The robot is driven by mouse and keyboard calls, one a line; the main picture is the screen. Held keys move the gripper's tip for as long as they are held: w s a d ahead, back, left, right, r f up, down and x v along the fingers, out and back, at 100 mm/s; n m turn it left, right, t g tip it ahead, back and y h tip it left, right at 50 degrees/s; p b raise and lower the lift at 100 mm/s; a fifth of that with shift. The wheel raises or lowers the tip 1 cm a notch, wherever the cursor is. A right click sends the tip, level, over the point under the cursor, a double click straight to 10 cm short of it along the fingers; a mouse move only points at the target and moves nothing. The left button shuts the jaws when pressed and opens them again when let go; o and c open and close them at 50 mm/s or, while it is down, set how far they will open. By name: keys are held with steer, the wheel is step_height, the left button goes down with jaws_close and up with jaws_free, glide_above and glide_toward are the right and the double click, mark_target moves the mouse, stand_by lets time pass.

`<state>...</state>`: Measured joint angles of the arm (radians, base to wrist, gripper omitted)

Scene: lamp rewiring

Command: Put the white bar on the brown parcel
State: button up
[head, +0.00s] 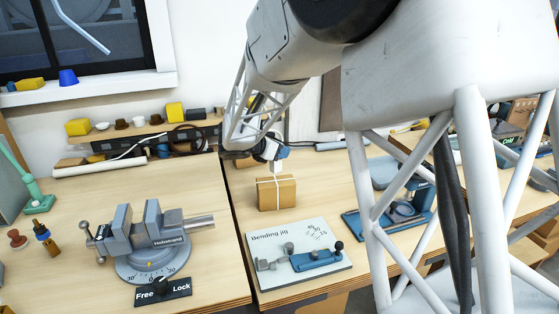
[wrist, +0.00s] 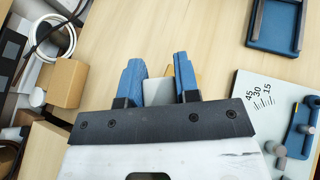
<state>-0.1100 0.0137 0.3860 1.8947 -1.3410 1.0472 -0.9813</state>
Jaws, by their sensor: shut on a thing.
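The brown parcel (head: 285,195) stands upright on the table in the head view, with white string around it. My gripper (head: 275,157) is right above it, pointing down. The white bar (head: 276,167) shows below the fingers, at the parcel's top; I cannot tell whether it touches. In the wrist view, my gripper's blue fingers (wrist: 160,78) are shut on the white bar (wrist: 158,92). A small orange-brown patch (wrist: 198,75) beside the right finger is probably the parcel, which is otherwise hidden there.
The bending jig board (head: 300,235) lies in front of the parcel. A grey vise (head: 150,235) stands to the left, and a blue tray (head: 355,224) lies to the right. A cardboard box (wrist: 67,83) and a white cable coil (wrist: 52,38) are at the left of the wrist view.

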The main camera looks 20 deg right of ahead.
mark_target(280, 160)
steer(key=shift+f, duration=1.75)
steer(key=shift+f, duration=0.15)
steer(key=o, duration=1)
steer(key=shift+s+a+r, duration=0.1)
steer(key=shift+a+r, duration=0.05)
steer(key=shift+r, duration=0.1)
steer(key=v, duration=1.1)
steer(key=shift+s+a+r, duration=0.15)
steer(key=shift+a, duration=0.1)
